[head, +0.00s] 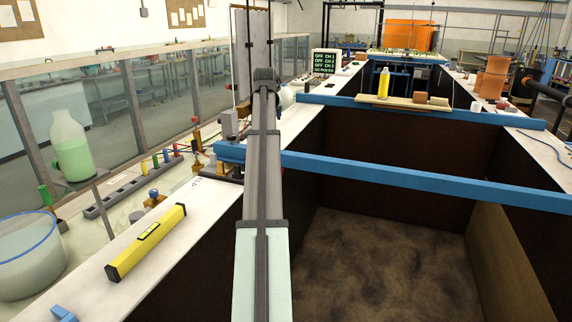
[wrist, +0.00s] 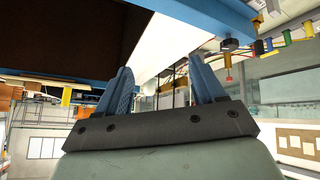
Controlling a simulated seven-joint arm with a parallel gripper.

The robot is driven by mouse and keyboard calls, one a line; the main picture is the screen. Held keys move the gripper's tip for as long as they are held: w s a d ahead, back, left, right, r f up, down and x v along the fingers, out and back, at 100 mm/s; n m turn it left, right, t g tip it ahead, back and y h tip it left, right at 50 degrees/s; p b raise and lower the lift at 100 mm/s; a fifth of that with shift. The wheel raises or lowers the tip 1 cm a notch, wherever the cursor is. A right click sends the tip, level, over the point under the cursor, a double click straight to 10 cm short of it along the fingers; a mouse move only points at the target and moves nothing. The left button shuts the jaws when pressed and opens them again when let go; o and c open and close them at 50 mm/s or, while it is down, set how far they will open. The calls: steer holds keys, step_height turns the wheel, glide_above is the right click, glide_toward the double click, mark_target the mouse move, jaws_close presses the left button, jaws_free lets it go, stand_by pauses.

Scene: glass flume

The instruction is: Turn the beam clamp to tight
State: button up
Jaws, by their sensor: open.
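The near blue beam (head: 420,180) crosses the flume, its left end resting on the left wall top. In the wrist view, a blue beam (wrist: 205,20) runs along the top, with a dark round knob (wrist: 229,45) at its edge. This knob looks like the beam clamp, but its setting cannot be read. My gripper (wrist: 161,65) has its two blue ribbed fingers wide apart with nothing between them. The knob is to the right of the fingers in that view and apart from them. In the head view my arm hides the fingers.
A yellow level (head: 146,243) lies on the near left wall top. A bottle of green liquid (head: 72,148) and a clear tub (head: 28,255) stand further left. A second blue beam (head: 470,115) crosses behind, near a yellow bottle (head: 384,83). The flume between the walls is open.

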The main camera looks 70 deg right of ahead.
steer(key=s+a+f+m+g, duration=0.1)
steer(key=s+f, duration=0.3)
steer(key=f, duration=0.4)
steer(key=s+a+f+g, duration=0.1)
steer(key=s+f, duration=0.3)
steer(key=f, duration=0.4)
steer(key=shift+a+f+m+g+h, duration=0.25)
steer(key=shift+a+m+g+h, duration=0.15)
steer(key=shift+a, duration=0.05)
step_height(320, 180, up, 18)
steer(key=f+n+t+y, duration=0.1)
steer(key=n+t+y, duration=0.3)
steer(key=n+y, duration=0.3)
glide_above(231, 136)
steer(key=s+a, duration=0.2)
steer(key=s, duration=0.3)
steer(key=n, duration=0.1)
steer(key=shift+h, duration=0.4)
steer(key=x, duration=1.3)
steer(key=shift+d, duration=0.15)
